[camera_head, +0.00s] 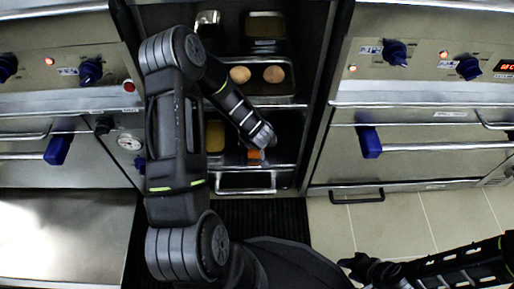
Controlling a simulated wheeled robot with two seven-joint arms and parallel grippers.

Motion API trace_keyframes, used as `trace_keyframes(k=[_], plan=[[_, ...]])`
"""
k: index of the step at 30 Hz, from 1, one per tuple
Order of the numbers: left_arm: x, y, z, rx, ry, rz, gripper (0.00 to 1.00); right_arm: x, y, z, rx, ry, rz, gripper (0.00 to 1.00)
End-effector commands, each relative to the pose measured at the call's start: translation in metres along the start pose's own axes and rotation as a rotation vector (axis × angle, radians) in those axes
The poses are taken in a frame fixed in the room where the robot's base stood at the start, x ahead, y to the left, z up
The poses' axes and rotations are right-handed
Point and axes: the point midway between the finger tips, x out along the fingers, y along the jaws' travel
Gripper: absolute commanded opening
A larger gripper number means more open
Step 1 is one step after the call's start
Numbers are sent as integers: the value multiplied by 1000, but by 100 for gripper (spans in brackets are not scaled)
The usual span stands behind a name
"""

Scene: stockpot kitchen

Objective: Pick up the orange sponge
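A small orange patch, which looks like the orange sponge (255,154), shows on the lower rack level of the open cabinet in the middle. My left arm reaches over into the cabinet. The end of that arm, with the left gripper (262,147), is right at the orange patch and partly covers it. Its fingers are too small and hidden to tell whether they are open or touch the sponge. My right arm comes in from the lower right, with its dark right gripper (358,267) low over the floor, away from the cabinet. Its finger opening is unclear.
A tray with two round tan items (257,74) sits on the level above. A yellowish container (215,136) stands left of the sponge. Steel ovens with blue handles (369,142) flank the cabinet. A steel counter (62,235) is at lower left. Tiled floor (390,222) is clear at right.

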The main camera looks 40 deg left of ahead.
Motion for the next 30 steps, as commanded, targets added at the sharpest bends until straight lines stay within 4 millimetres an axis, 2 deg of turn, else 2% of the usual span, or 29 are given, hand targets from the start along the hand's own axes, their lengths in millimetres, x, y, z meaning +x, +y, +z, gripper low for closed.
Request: trace_keyframes(k=[18,30], plan=[[0,0,0,1,0,1,83,0,0,-1,0,2,0,36],[0,0,0,1,0,1,50,0,0,0,0,2,0,36]])
